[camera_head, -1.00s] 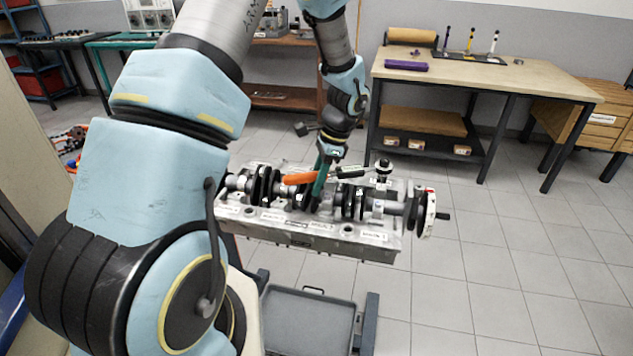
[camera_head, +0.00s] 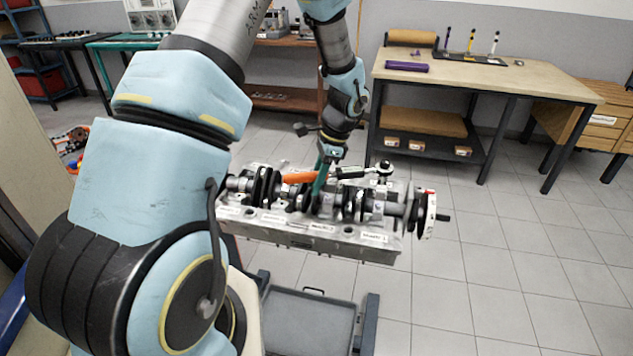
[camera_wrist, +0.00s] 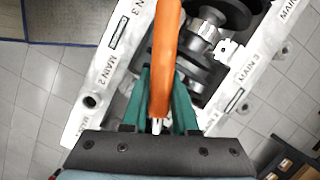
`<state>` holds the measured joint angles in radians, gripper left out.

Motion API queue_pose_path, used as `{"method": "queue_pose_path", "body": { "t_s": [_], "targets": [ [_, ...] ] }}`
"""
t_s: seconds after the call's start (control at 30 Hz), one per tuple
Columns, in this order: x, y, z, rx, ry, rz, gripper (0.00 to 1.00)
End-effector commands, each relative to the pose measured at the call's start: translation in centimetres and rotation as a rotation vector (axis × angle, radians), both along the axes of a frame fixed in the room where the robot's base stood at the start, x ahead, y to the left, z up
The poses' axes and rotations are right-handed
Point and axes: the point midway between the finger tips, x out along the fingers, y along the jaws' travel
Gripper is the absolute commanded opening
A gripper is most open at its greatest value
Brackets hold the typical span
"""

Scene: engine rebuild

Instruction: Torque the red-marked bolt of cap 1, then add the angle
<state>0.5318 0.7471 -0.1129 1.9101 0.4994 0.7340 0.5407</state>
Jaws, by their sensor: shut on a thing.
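A torque wrench with an orange handle (camera_head: 300,177) lies level above the engine block (camera_head: 300,240). My gripper (camera_head: 319,185) has teal fingers and is shut on the wrench by the handle. The handle also shows between the fingers in the wrist view (camera_wrist: 165,60). The round wrench head (camera_head: 386,168) is at the right end, over the block's far side near the MAIN 1 label (camera_head: 374,238). I cannot tell whether it sits on a bolt. Cap 1 and its red-marked bolt cannot be made out clearly.
The crankshaft (camera_head: 350,203) lies along the block, with a white-rimmed disc (camera_head: 429,213) at its right end. A grey tray (camera_head: 308,322) is below. A workbench (camera_head: 545,80) stands behind right. The floor at right is clear.

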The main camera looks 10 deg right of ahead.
Motion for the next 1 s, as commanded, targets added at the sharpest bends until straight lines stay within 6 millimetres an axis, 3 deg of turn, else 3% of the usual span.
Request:
{"method": "queue_pose_path", "body": {
  "t_s": [1.0],
  "targets": [
    [0.92, 0.02, 0.11, 0.000, -0.003, -0.045, 0.00]
  ]
}}
